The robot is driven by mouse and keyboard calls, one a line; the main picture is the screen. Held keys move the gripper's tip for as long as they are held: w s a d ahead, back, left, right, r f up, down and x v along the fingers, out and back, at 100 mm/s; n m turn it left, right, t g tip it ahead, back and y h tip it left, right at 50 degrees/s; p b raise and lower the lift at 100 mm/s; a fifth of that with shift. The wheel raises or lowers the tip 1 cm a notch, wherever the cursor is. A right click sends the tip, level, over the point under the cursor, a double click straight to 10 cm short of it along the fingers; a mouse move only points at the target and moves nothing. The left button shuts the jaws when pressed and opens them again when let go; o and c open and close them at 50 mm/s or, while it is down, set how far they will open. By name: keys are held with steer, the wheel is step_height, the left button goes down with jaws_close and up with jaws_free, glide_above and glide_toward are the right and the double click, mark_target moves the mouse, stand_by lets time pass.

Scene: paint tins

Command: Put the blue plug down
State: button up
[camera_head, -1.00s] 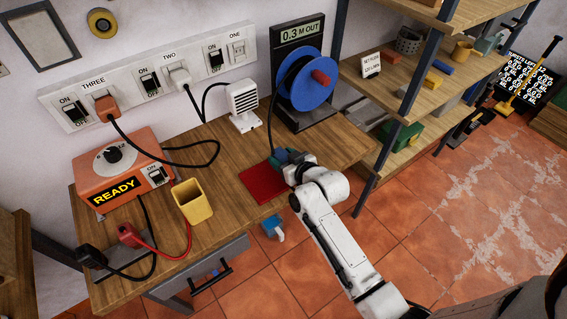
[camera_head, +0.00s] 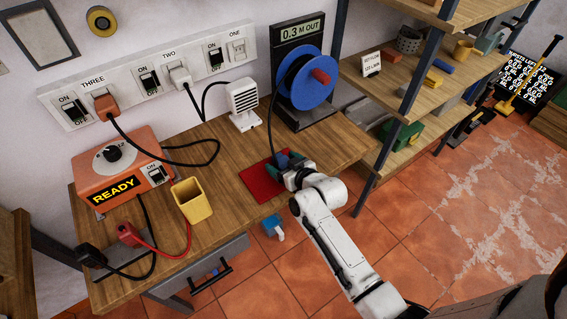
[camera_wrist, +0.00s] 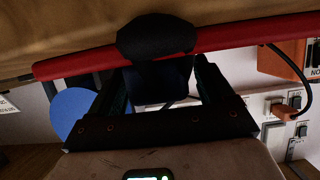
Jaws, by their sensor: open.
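The blue plug (camera_head: 282,160) is at the red mat (camera_head: 258,185) on the workbench, with a black cable running up from it to the blue reel. My gripper (camera_head: 287,168) is open around the plug, with a green finger on either side. In the wrist view the dark plug body (camera_wrist: 165,82) lies between the spread fingers of my gripper (camera_wrist: 163,85), and the red mat (camera_wrist: 80,64) is a strip beyond it. The plug's underside is hidden, so its exact contact with the mat cannot be told.
The blue cable reel (camera_head: 306,78) stands behind the mat, beside a white heater-like box (camera_head: 243,104). A yellow cup (camera_head: 192,201) and an orange READY unit (camera_head: 124,172) are at left. Shelves (camera_head: 405,130) rise at right. Bare wood lies left of the mat.

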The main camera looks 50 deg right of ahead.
steer(key=shift+r, duration=0.1)
steer(key=v, duration=1.2)
steer(key=s+a+f+n+g+y, duration=0.25)
steer(key=s+a+f+g, duration=0.2)
steer(key=a, duration=0.35)
steer(key=s+a+g+y, duration=0.1)
steer(key=s+a+g, duration=0.3)
steer(key=s+g, duration=0.3)
steer(key=s+r+b, duration=0.1)
steer(key=s, duration=0.3)
steer(key=shift+a, duration=0.25)
